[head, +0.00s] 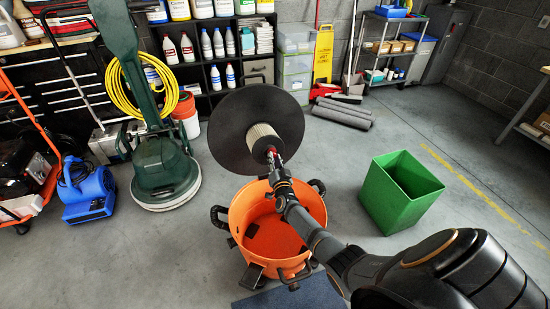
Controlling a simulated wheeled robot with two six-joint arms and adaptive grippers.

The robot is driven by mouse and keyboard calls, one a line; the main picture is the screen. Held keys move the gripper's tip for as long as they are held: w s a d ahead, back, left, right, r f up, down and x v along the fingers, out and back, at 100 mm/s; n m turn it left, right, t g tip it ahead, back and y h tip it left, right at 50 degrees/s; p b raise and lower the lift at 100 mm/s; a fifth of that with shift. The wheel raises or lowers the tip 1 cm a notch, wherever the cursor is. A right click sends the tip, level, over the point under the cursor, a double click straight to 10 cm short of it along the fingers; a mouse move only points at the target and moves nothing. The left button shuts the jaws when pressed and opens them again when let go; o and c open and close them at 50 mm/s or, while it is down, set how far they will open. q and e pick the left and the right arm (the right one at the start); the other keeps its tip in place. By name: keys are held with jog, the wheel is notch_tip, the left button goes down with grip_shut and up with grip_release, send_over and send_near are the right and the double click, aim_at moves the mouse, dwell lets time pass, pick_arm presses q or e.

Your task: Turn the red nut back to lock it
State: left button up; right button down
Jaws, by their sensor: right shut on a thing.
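The red nut (270,150) is a small red piece at the near end of a pale pleated filter (262,136). The filter sticks out from the middle of a large dark round disc (240,108), which stands tilted with its face toward me, above the back of an orange tub (240,215). My right gripper (272,157) reaches up over the tub and is shut on the red nut. The fingers hide part of the nut. My left gripper is out of view.
The orange tub has black handles and latches around its rim. A green bin (398,192) stands to its right, a green floor machine (160,165) and blue blower (88,192) to its left. A blue mat (290,296) lies in front. Shelves line the back.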

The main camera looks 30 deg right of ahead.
jog(key=shift+m+p, duration=0.35)
jog(key=shift+m, duration=0.85)
jog(key=c, duration=1.2)
grip_release()
jog(key=shift+o, duration=0.2)
jog(key=v, duration=1.2)
jog(key=shift+a+r, duration=0.15)
jog(key=shift+a, duration=0.15)
